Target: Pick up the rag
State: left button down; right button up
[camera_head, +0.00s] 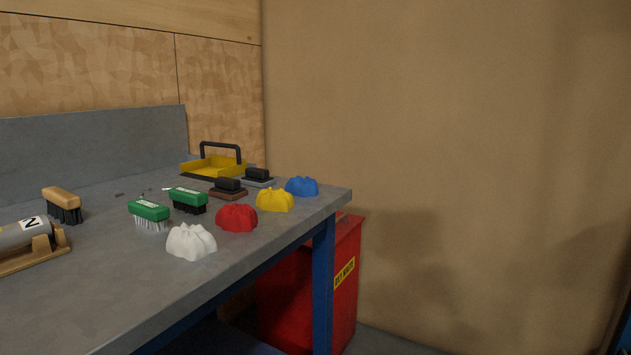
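Several crumpled rags lie in a row along the right front edge of a grey workbench (120,300). A white rag (191,241) is nearest. Behind it are a red rag (237,217), a yellow rag (275,200) and a blue rag (302,187), the last close to the bench's far right corner. The rags are apart from each other. Neither of my grippers shows in the head view.
Green-topped brushes (149,210), dark-handled blocks (228,187) and a yellow tray (213,167) with a black handle stand behind the rags. A wooden brush (62,203) and a grey cylinder (25,233) are left. A red bin (345,285) stands below the bench.

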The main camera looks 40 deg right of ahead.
aim_at(306, 187)
jog(key=i+l, duration=0.15)
jog(key=l, duration=0.35)
jog(key=i+l, duration=0.1)
jog(key=l, duration=0.35)
jog(key=i+l, duration=0.15)
jog(key=l, duration=0.35)
jog(key=i+l, duration=0.1)
jog(key=l, duration=0.4)
jog(key=i+l+u, duration=0.1)
jog(key=l, duration=0.4)
jog(key=i+l, duration=0.15)
jog(key=l, duration=0.3)
jog(key=i+l, duration=0.1)
jog(key=l, duration=0.4)
